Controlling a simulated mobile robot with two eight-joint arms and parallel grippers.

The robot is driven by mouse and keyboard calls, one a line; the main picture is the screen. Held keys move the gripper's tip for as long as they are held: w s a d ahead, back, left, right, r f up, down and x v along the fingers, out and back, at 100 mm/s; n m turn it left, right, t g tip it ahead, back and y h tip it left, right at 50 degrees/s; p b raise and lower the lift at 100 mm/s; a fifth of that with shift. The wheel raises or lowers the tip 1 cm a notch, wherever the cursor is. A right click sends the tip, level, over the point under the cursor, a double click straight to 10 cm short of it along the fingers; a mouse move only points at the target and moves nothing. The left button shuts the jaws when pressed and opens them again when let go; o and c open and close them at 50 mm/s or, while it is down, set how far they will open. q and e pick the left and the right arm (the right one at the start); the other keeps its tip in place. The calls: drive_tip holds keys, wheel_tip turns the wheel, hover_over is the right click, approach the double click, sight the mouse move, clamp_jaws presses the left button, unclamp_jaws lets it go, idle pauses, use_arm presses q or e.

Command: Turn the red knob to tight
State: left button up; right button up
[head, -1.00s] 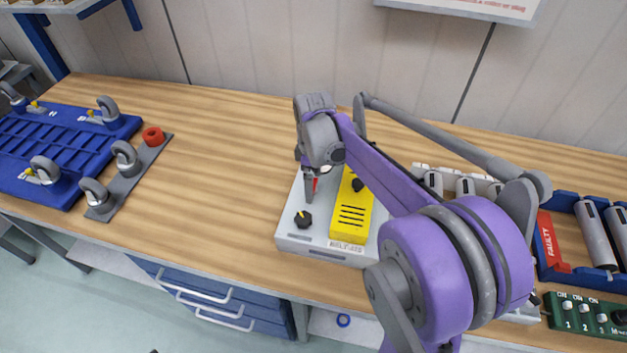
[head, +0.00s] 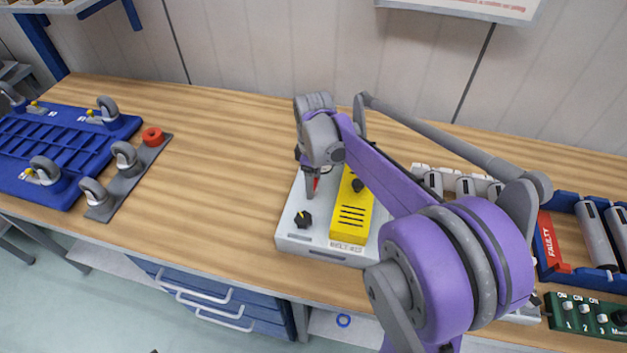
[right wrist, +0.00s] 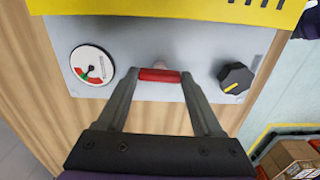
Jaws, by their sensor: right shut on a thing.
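The red knob (right wrist: 160,75) sits on a light grey panel box (head: 293,236), between a dial gauge (right wrist: 92,65) and a black knob (right wrist: 235,77). My right gripper (right wrist: 158,78) is shut on the red knob, one finger at each end of it. In the head view the right gripper (head: 312,187) comes down over the box and hides most of the red knob, of which a bit of red (head: 316,184) shows. The gauge needle's exact reading is too small to tell. My left gripper is not in view.
A yellow unit (head: 352,222) stands on the box beside the red knob. A blue tray with casters (head: 50,160) and a grey strip (head: 128,178) lie at the left. Blue bins and a green switch panel (head: 585,312) are at the right. The table's middle left is clear.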

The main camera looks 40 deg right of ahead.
drive_tip(key=m, duration=0.4)
drive_tip(key=shift+b, duration=0.3)
drive_tip(key=m, duration=0.4)
drive_tip(key=shift+m, duration=0.4)
drive_tip(key=m, duration=0.4)
drive_tip(key=shift+m+b, duration=0.3)
drive_tip(key=shift+b, duration=0.1)
drive_tip(key=shift+m, duration=1.9)
drive_tip(key=o, duration=1.4)
drive_tip(key=shift+c, duration=0.2)
drive_tip(key=shift+r, duration=0.1)
